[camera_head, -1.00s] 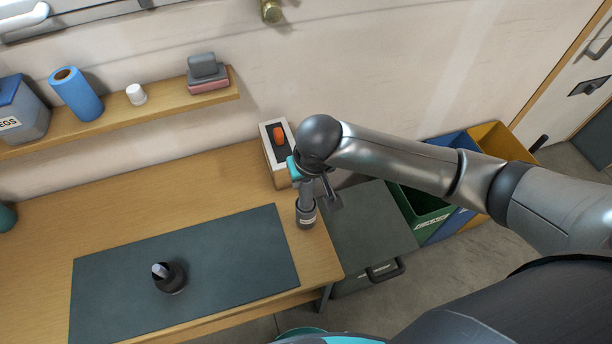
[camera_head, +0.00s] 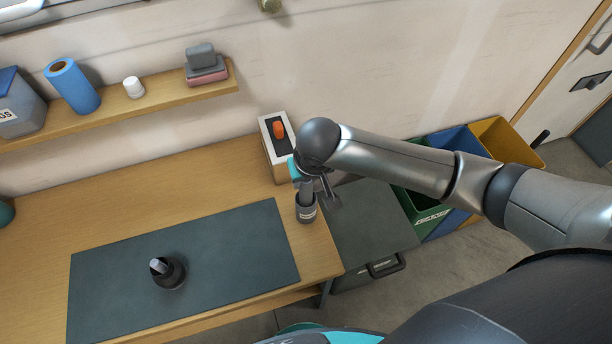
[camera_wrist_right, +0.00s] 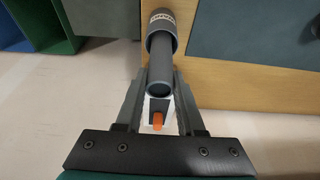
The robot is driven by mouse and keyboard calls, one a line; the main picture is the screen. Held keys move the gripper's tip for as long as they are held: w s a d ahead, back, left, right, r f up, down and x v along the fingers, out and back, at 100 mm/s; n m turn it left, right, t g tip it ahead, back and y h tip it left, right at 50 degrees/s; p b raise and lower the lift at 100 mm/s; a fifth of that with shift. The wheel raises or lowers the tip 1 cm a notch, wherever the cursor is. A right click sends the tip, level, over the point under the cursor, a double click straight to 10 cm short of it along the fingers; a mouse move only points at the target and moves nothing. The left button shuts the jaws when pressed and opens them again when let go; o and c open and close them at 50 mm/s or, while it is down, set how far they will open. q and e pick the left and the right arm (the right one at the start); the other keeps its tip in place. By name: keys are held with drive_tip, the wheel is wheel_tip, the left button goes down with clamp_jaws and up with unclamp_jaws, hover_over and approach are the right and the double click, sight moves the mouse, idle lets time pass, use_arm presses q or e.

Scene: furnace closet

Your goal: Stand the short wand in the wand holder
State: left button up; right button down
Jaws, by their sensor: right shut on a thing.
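The short wand is a plain grey tube (camera_wrist_right: 160,66), held upright between the two fingers of my right gripper (camera_head: 316,178). The wand holder (camera_head: 306,208) is a dark grey cup with a white label at the right end of the workbench. In the right wrist view, the holder (camera_wrist_right: 162,26) surrounds the wand's far end, so the lower part of the wand is inside the cup. How deep it sits, and whether it touches the bottom, is hidden. The right gripper is just above the cup's rim. My left gripper is not in view.
A dark mat (camera_head: 225,250) carries a round black piece with a grey tip (camera_head: 168,272). A white-sided box with an orange switch (camera_head: 279,130) stands behind the holder. A shelf (camera_head: 150,105) is on the wall. A dark cabinet (camera_head: 370,225) and bins (camera_head: 455,150) stand right of the bench.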

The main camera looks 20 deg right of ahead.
drive_tip(key=shift+f, duration=0.2)
drive_tip(key=shift+c, duration=2.2)
unclamp_jaws()
drive_tip(key=p+v, duration=0.1)
drive_tip(key=v, duration=1.4)
drive_tip(key=shift+r, duration=0.1)
drive_tip(key=shift+s+a, duration=0.1)
drive_tip(key=shift+s, duration=0.05)
